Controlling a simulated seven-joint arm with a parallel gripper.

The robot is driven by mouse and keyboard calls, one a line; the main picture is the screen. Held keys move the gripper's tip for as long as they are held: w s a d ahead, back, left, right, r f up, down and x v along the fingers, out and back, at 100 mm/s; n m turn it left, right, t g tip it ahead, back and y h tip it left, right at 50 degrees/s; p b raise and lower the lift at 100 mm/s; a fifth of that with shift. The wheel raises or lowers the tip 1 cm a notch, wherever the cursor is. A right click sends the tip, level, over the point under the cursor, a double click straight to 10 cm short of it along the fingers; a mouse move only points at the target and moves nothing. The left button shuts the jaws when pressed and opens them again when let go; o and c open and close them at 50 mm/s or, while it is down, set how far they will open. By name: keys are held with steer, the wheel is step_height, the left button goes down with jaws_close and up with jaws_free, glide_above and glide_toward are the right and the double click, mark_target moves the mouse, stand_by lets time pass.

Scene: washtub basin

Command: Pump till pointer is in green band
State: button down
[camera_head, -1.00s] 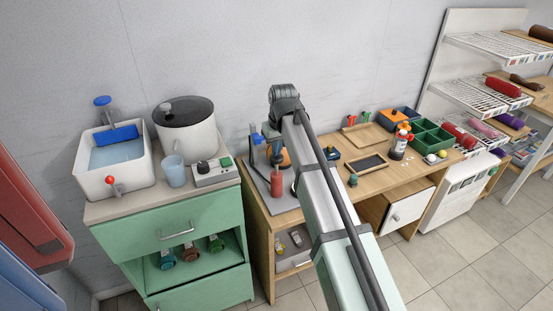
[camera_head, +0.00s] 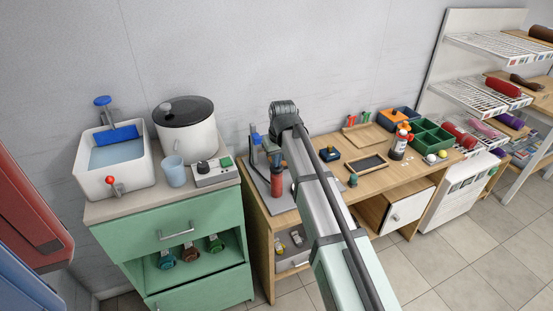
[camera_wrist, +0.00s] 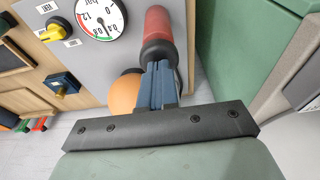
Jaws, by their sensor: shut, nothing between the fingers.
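A red cylinder (camera_wrist: 158,25) with a dark collar, seemingly part of the pump, lies just ahead of my gripper (camera_wrist: 157,70). The blue fingers are shut, with their tips at or very near the collar; contact is unclear. The red cylinder (camera_head: 277,187) also stands on the grey plate in the head view. An orange rounded part (camera_wrist: 122,95) is beside the fingers, partly hidden.
A green cabinet (camera_wrist: 237,50) stands close on the right. A basin (camera_head: 113,160) and a pot (camera_head: 187,130) stand on the left counter.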

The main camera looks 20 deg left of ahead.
steer(key=shift+f, duration=0.25)
steer(key=shift+r, duration=3.15)
steer(key=shift+r, duration=0.1)
step_height(320, 180, up, 4)
steer(key=shift+f, duration=0.1)
steer(key=shift+f, duration=0.1)
